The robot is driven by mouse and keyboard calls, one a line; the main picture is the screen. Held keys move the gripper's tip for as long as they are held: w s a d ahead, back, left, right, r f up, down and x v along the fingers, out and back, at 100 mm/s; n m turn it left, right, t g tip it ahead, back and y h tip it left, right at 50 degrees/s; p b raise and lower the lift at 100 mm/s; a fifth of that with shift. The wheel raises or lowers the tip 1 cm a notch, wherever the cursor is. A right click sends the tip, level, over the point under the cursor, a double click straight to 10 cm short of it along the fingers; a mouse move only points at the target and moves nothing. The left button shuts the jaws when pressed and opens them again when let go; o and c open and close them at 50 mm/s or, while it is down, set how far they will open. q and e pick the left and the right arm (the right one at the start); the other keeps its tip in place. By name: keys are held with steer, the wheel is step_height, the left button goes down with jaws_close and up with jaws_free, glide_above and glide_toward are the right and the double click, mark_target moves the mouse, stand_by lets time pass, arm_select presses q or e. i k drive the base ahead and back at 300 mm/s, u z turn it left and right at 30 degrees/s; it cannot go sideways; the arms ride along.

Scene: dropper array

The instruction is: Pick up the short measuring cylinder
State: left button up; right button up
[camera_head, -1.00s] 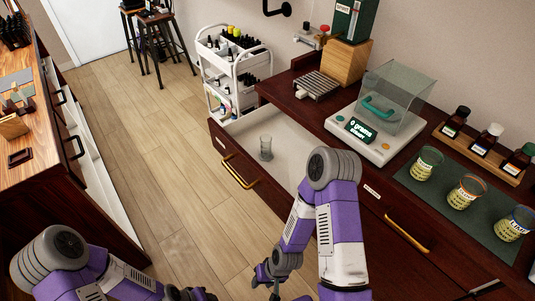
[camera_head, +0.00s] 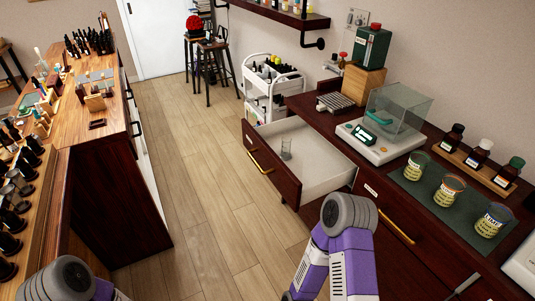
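A short clear measuring cylinder (camera_head: 286,149) stands upright in the open white-lined drawer (camera_head: 318,160) of the dark red cabinet on the right, near the drawer's left end. My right arm rises at the bottom right of centre, in front of the drawer, and its gripper is below the picture edge. My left arm shows only at the bottom left corner, and its gripper is also out of view. Neither arm touches the cylinder.
A scale with a glass cover (camera_head: 393,120) stands on the cabinet top, beside several labelled cups on a green mat (camera_head: 412,190). A white cart (camera_head: 271,85) stands behind the drawer. Wooden floor (camera_head: 205,180) lies clear between the cabinet and the left workbench (camera_head: 90,125).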

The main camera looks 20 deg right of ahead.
mark_target(285, 155)
steer(key=u, duration=0.35)
steer(key=i, duration=1.15)
steer(key=z, duration=0.9)
